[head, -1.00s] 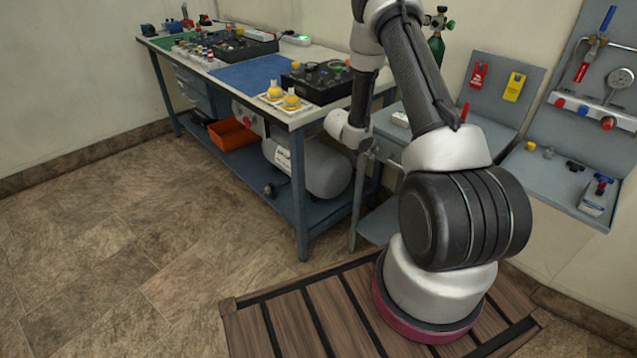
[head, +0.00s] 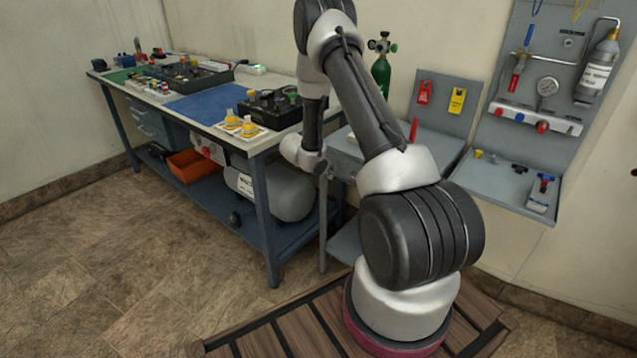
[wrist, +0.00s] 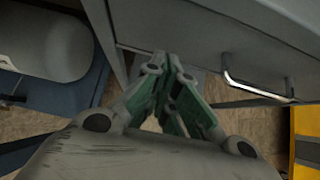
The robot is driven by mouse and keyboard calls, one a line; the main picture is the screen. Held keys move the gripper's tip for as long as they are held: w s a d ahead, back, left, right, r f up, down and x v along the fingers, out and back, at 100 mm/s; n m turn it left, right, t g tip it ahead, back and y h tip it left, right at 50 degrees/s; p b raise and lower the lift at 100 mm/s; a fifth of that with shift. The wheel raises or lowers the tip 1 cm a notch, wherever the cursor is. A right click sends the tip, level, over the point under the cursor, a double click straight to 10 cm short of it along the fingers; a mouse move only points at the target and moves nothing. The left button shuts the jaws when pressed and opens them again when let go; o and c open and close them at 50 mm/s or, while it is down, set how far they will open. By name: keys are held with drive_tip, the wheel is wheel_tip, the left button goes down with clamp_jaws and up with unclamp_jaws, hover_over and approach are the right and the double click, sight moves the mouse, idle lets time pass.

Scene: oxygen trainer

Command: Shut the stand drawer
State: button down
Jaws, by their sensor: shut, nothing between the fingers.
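The grey stand (head: 340,146) is beside the workbench in the head view, partly hidden behind my arm. In the wrist view, the grey drawer front (wrist: 205,45) runs across the top, with a bright metal bar handle (wrist: 255,92) right of my gripper. My gripper (wrist: 166,62) is shut and empty, its green-sided fingers pointing at the lower left part of the drawer front. Its tips are close to the front; I cannot tell whether they touch. How far the drawer stands out is not clear. In the head view my gripper is small and mostly hidden behind my wrist.
The workbench (head: 215,125) stands left of the stand, with a grey tank (head: 285,192) and an orange bin (head: 193,166) on its lower shelf. A wall panel with a gauge (head: 547,87) is at the right. The floor at the left is clear.

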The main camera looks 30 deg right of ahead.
drive_tip(key=a+f+v, duration=0.1)
drive_tip(key=v, duration=1)
drive_tip(key=shift+s, duration=0.25)
drive_tip(key=s+d+r+m+g, duration=0.2)
drive_tip(key=s+r+m+g, duration=0.1)
drive_tip(key=s+r+m, duration=0.4)
drive_tip(key=s+d+r+m+g, duration=0.25)
drive_tip(key=s+m, duration=0.25)
drive_tip(key=s, duration=0.4)
drive_tip(key=s+a+r+m+t+y, duration=0.3)
drive_tip(key=s+a+r, duration=0.4)
drive_tip(key=s+r, duration=0.3)
drive_tip(key=s+a+r+m+t+y, duration=0.3)
drive_tip(key=s+a+r+m+y, duration=0.2)
drive_tip(key=s+r, duration=0.5)
wheel_tip(320, 180, up, 3)
drive_tip(key=shift+a+f+m+t, duration=0.15)
drive_tip(key=shift+a+m+t, duration=0.2)
drive_tip(key=shift+a+m, duration=0.6)
